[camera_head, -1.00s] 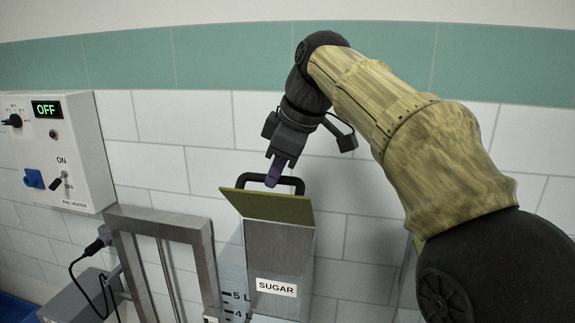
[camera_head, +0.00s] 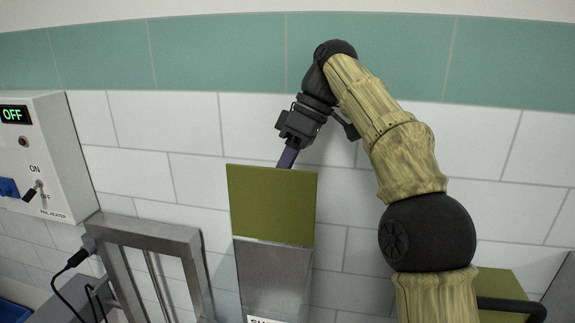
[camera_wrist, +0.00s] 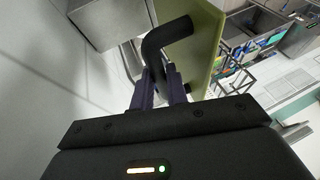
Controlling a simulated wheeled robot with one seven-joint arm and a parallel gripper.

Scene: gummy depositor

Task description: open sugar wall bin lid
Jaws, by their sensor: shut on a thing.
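The sugar wall bin (camera_head: 272,280) is a grey metal box on the tiled wall. Its label is cut off by the bottom edge of the head view. Its olive-green lid (camera_head: 272,205) stands steeply raised, its broad face toward the head camera. My gripper (camera_head: 287,157) is behind the lid's upper edge, with its fingertips hidden there. In the wrist view, my gripper (camera_wrist: 160,85) is shut on the black lid handle (camera_wrist: 168,38), which is fixed to the green lid (camera_wrist: 206,45). The handle is hidden in the head view.
A heater control box (camera_head: 45,150) reading OFF is on the wall at left. A metal frame (camera_head: 150,240) stands left of the bin. Another green lid (camera_head: 498,290) with a black handle (camera_head: 515,306) is at lower right, partly behind my arm.

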